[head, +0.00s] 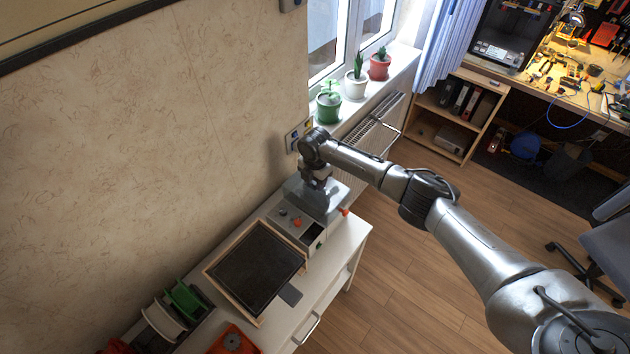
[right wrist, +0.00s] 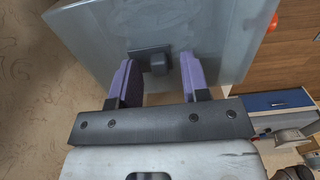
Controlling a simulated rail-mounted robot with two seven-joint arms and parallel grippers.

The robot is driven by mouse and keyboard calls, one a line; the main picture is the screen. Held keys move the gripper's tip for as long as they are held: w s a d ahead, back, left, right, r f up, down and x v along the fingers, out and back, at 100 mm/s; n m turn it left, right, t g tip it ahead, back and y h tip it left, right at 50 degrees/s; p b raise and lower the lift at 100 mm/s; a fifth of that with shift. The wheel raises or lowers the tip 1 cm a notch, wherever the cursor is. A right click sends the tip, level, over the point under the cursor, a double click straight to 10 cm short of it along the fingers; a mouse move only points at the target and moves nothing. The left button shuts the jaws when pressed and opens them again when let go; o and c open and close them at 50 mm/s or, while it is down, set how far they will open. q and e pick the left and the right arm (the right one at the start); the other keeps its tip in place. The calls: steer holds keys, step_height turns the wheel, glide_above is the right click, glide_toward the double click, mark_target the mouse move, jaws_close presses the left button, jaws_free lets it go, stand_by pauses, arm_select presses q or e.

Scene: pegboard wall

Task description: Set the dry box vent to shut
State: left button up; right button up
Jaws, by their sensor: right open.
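The dry box (head: 323,201) is a grey box on the white cabinet by the wall, partly hidden by my right gripper (head: 316,176) and wrist. In the right wrist view the grey face of the box (right wrist: 215,25) fills the upper middle. A small dark vent knob (right wrist: 158,63) on a dark plate (right wrist: 138,54) sits on that face. My right gripper (right wrist: 157,78) is open, with one purple finger on each side of the knob. I cannot tell whether the fingers touch the box; a gap shows beside the knob on both sides. My left gripper is out of view.
A grey panel with red knobs (head: 297,222) and a wood-framed dark tray (head: 257,268) lie left of the box. Potted plants (head: 328,107) line the windowsill; a radiator (head: 377,128) is below.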

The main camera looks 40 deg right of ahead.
steer(key=shift+f, duration=0.1)
jaws_close()
stand_by(0.4)
